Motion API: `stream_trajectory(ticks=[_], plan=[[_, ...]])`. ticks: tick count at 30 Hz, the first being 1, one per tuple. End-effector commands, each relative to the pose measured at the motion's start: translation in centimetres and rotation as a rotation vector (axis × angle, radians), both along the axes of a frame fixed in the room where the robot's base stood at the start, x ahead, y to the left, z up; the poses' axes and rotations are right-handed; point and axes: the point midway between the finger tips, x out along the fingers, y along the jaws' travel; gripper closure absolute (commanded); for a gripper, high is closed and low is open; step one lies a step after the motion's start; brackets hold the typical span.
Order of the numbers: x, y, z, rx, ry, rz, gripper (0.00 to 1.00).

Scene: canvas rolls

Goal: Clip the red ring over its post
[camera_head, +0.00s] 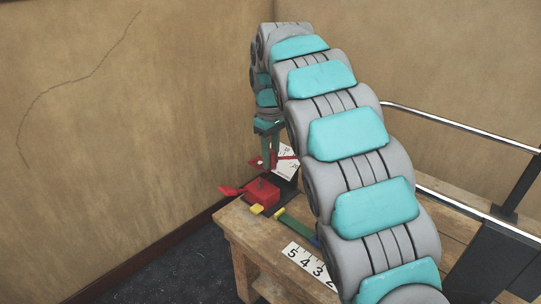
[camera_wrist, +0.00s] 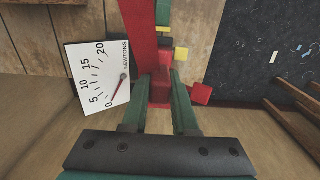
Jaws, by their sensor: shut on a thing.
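My gripper (camera_head: 268,165) hangs at the far end of the bench, its green fingers pointing down. In the wrist view, its fingers (camera_wrist: 161,78) close from both sides on a red piece (camera_wrist: 160,90), taken to be the red ring; its ring shape cannot be made out. A red block (camera_head: 262,191) with a red tab (camera_head: 231,190) at its left sits on the bench, below and in front of the gripper. No post can be told apart clearly. My arm hides the right side of the bench.
A white newton dial (camera_wrist: 97,75), its needle near 0, stands beside the fingers. Yellow (camera_head: 256,209) and green (camera_head: 295,223) pieces and a number card (camera_head: 308,262) lie on the wooden bench (camera_head: 245,233). Walls stand behind and left; a metal rail (camera_head: 460,128) runs at right.

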Motion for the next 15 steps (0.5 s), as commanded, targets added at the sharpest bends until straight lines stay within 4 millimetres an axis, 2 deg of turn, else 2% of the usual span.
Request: stream_trajectory(ticks=[15], plan=[[0.0,0.0,-4.4,0.000,0.000,0.000,1.00]])
